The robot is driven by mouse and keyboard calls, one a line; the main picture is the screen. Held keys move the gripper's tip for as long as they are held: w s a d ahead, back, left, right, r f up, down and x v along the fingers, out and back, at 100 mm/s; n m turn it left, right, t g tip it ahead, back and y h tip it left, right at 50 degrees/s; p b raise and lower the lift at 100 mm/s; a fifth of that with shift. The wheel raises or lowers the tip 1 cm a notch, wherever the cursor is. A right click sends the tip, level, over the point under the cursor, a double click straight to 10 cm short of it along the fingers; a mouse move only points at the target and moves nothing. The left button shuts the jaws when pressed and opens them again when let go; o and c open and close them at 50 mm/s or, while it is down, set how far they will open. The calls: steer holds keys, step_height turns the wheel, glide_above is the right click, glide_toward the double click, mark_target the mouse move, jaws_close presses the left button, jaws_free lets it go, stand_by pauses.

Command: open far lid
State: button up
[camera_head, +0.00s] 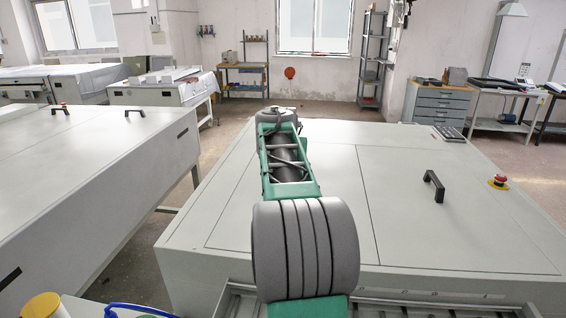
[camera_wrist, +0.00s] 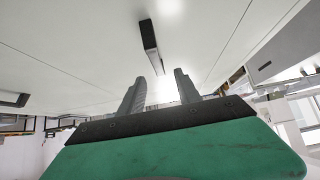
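The large pale machine has two flat lid panels on top in the head view: a left panel (camera_head: 235,215) partly behind my arm and a right panel (camera_head: 460,225) with a black handle (camera_head: 433,187). Which one is the far lid is not plain. In the wrist view, seen upside down, a black bar handle (camera_wrist: 150,45) sits on a pale panel just beyond my gripper (camera_wrist: 160,82). The fingers are apart and empty, with the handle beyond their tips, not between them. Another dark handle (camera_wrist: 14,99) shows at the left edge. My gripper is hidden in the head view.
A red stop button (camera_head: 498,181) and a dark keypad (camera_head: 449,133) sit on the machine's right side. A similar machine (camera_head: 85,185) stands at left across a narrow aisle. A grey drawer cabinet (camera_head: 437,104) stands behind at right.

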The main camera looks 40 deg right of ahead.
steer(key=x, duration=0.2)
steer(key=p+x, duration=0.1)
steer(key=x, duration=0.3)
steer(key=shift+s+d, duration=0.25)
steer(key=shift+w+d+f+p, duration=0.2)
steer(key=shift+f+p, duration=0.1)
steer(key=shift+f, duration=0.05)
steer(key=shift+a, duration=0.1)
jaws_close()
stand_by(0.6)
